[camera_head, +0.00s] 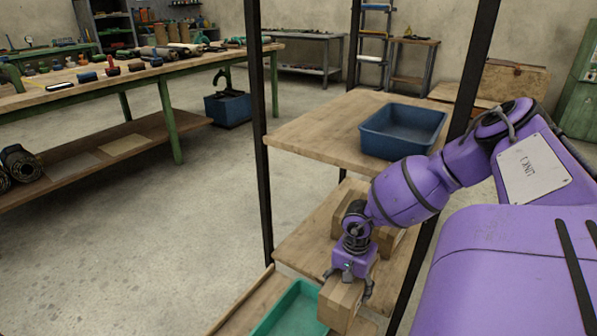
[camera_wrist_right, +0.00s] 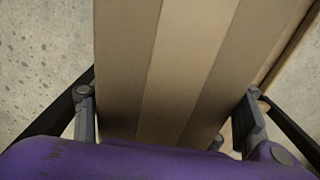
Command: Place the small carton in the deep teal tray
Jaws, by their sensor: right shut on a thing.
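My right gripper (camera_head: 348,284) points down and is shut on a small brown carton (camera_head: 340,305), with a finger on each side of it. In the right wrist view the carton (camera_wrist_right: 185,70) fills the space between the fingers (camera_wrist_right: 165,120). The teal tray (camera_head: 285,312) lies on a low wooden shelf at the bottom of the head view. The carton overlaps the tray's right end in the picture; I cannot tell its height above it. The tray's near part is cut off by the frame. My left gripper is not in view.
A blue tray (camera_head: 402,132) stands on the rack's upper shelf (camera_head: 310,135). Another brown carton (camera_head: 352,215) sits on the shelf behind my right gripper, partly hidden. Dark rack posts (camera_head: 261,120) stand close to my right arm. The floor at left is clear.

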